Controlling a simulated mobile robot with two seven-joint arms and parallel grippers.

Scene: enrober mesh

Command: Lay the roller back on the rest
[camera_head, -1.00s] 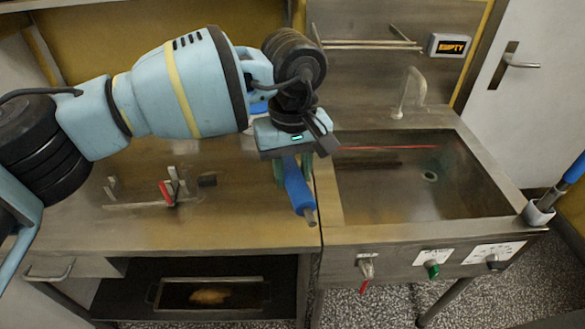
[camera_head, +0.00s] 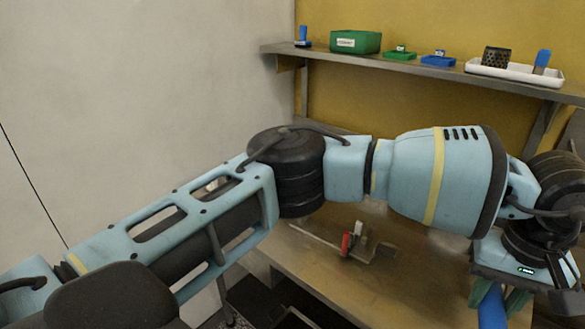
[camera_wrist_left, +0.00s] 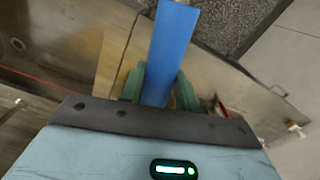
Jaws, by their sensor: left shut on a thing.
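The blue roller (camera_head: 491,309) is at the lower right of the head view, cut off by the bottom edge. In the left wrist view the roller (camera_wrist_left: 173,45) points away from the wrist. My left gripper (camera_head: 498,294) is shut on it, with a green finger on each side; the gripper (camera_wrist_left: 158,90) also shows in the wrist view. A low metal stand (camera_head: 372,250) with uprights and a red part lies on the worktop, left of the gripper; it may be the rest. My arm hides part of it. My right gripper is not in view.
A wall shelf (camera_head: 400,62) behind my arm holds a green box (camera_head: 355,42), small blue and green items and a white tray (camera_head: 515,74). The worktop (camera_head: 335,290) is bare in front of the stand. A plain wall stands at the left.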

